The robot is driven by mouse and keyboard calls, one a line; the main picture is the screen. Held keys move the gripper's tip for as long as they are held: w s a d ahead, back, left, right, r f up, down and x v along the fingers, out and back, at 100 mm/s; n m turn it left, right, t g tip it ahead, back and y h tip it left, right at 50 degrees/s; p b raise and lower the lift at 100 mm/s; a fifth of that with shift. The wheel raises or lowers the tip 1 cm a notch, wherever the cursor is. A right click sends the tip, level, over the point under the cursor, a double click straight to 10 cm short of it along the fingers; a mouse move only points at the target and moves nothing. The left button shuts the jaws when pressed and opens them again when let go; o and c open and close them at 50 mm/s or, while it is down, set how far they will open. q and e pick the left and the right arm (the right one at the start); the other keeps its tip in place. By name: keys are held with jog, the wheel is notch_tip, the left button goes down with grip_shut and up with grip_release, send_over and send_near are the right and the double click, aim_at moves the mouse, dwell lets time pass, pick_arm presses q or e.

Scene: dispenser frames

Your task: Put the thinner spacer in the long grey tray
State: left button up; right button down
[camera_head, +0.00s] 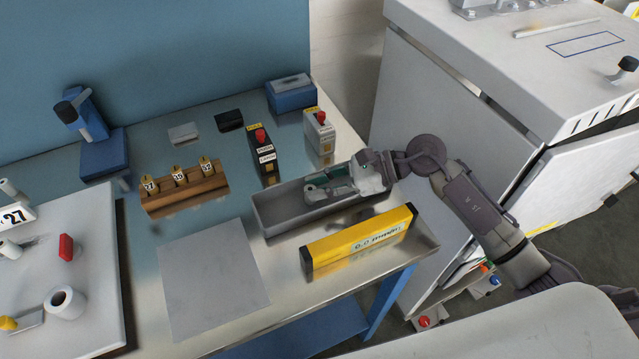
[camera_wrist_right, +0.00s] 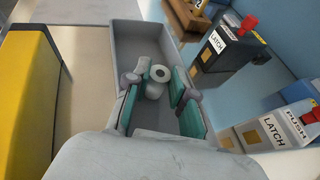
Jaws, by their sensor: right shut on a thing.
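The long grey tray (camera_head: 272,217) lies on the metal table, and it also shows in the wrist view (camera_wrist_right: 118,13). My right gripper (camera_head: 322,189) reaches into the tray's opening from the right. In the wrist view, my right gripper (camera_wrist_right: 160,88) is shut on a pale grey spacer (camera_wrist_right: 154,91), a short cylinder with a hole. The spacer is within the tray's walls; I cannot tell whether it touches the floor. Another white spacer (camera_head: 72,309), wide with a hole, stands on the white board at the left. My left gripper is not in view.
A yellow level (camera_head: 345,247) stands close in front of the tray. Behind it are a black latch box (camera_head: 264,160), a grey latch box (camera_head: 320,137) and a wooden block (camera_head: 185,196) with tagged pegs. A flat grey mat (camera_head: 213,278) lies left, bare.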

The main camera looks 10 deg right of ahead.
jog(key=shift+f, duration=0.2)
jog(key=c, duration=1)
grip_release()
jog(key=shift+r, duration=0.1)
jog(key=shift+r, duration=0.15)
jog(key=shift+d, duration=0.25)
jog(key=b+v, duration=0.2)
jog(key=v, duration=0.4)
jog(key=shift+s+d, duration=0.1)
jog(key=shift+d, duration=0.15)
jog(key=shift+d+r, duration=0.2)
jog(key=shift+r, duration=0.1)
